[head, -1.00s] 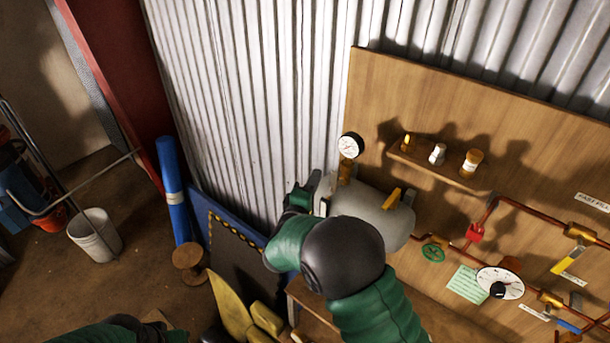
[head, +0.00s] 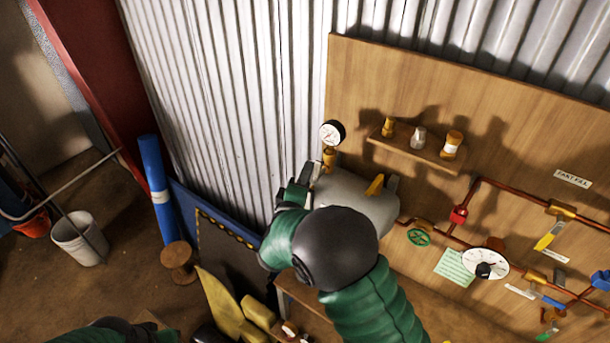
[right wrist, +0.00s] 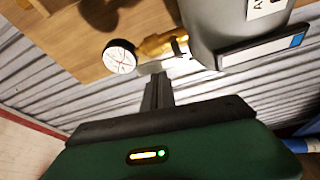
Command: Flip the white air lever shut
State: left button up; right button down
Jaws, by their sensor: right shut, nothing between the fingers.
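In the right wrist view, a pale strip that looks like the white air lever (right wrist: 180,65) lies below the brass fitting (right wrist: 156,45), between the gauge and the grey tank. My right gripper (right wrist: 158,78) is shut and empty, its fingertips close to this strip; I cannot tell whether they touch it. In the head view my right gripper (head: 297,185) is at the left end of the grey tank (head: 350,187), below the gauge (head: 332,132). The lever is too small to make out clearly there. Only part of my left arm shows at the lower left; its gripper is out of frame.
The wooden board (head: 385,85) carries a small shelf (head: 420,145) with several little items, copper pipes, a red valve part (head: 459,215), a green handwheel (head: 419,237) and a dial (head: 485,263). A blue roll (head: 157,185) and a white bucket (head: 79,238) stand left.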

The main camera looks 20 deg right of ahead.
jog(key=shift+s+d+f+m+g+h+b, duration=0.5)
jog(key=shift+m+h+b, duration=0.7)
jog(key=shift+m+b, duration=2.55)
jog(key=shift+s+d+f+m+g+h+b, duration=0.3)
jog(key=shift+s+d+m+h+b, duration=0.65)
jog(key=shift+m+b, duration=2.75)
jog(key=shift+s+d+f+m+g+h+b, duration=0.1)
jog(key=shift+s+f+m+g+h+b, duration=0.3)
jog(key=shift+m+h+b, duration=2.2)
jog(key=m+y+b, duration=0.1)
jog(key=y+b, duration=0.1)
jog(key=b, duration=0.1)
jog(key=shift+b, duration=0.4)
